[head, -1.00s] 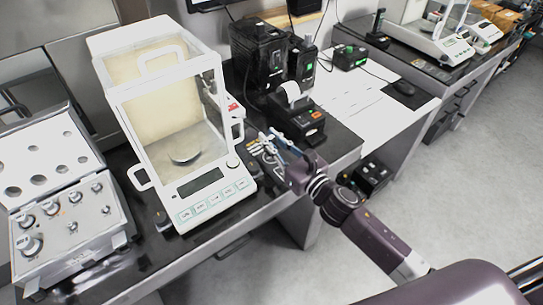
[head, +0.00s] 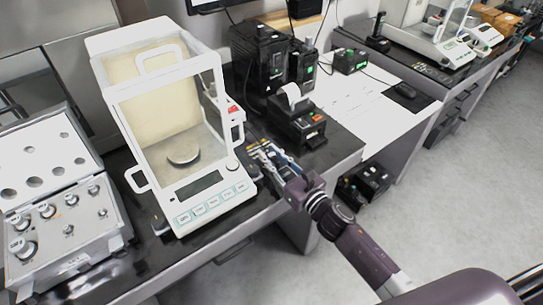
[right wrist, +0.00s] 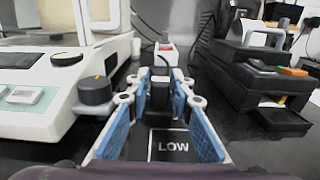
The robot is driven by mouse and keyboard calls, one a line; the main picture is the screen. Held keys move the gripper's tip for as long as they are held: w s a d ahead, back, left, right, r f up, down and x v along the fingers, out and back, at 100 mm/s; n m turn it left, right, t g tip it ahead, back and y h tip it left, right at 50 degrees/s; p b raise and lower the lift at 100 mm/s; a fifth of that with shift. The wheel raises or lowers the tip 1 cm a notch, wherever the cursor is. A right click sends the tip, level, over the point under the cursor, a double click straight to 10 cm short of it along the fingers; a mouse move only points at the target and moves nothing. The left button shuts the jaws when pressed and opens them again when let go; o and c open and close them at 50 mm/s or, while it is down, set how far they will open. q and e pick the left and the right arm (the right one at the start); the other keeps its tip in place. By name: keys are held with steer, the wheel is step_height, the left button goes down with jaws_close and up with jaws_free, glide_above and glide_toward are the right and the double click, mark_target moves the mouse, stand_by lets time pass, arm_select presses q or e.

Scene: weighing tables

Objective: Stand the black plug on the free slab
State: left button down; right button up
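My right gripper (head: 268,152) is low over the dark bench, just right of the white balance. In the right wrist view the gripper (right wrist: 165,88) is open, with its blue-padded fingers apart. A small upright black block, which looks like the black plug (right wrist: 160,94), shows between the far ends of the fingers. I cannot tell whether the fingers touch it. A flat black slab (right wrist: 171,147) with a white outline and the word LOW lies nearer, between the fingers, with nothing on its visible part. The plug's base and other slabs are unclear. My left gripper is not in view.
The balance (head: 210,190) stands close on the left; a black knob (right wrist: 96,90) shows beside the left finger. A black printer (head: 298,122) stands on the right. A power strip with a red switch (right wrist: 166,47) lies behind. A weight case (head: 70,225) is far left.

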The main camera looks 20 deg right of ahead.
steer(key=shift+o, duration=0.8)
steer(key=shift+r, duration=0.1)
steer(key=shift+r, duration=0.15)
steer(key=b+v, duration=0.1)
steer(key=v, duration=1.1)
steer(key=shift+b, duration=0.4)
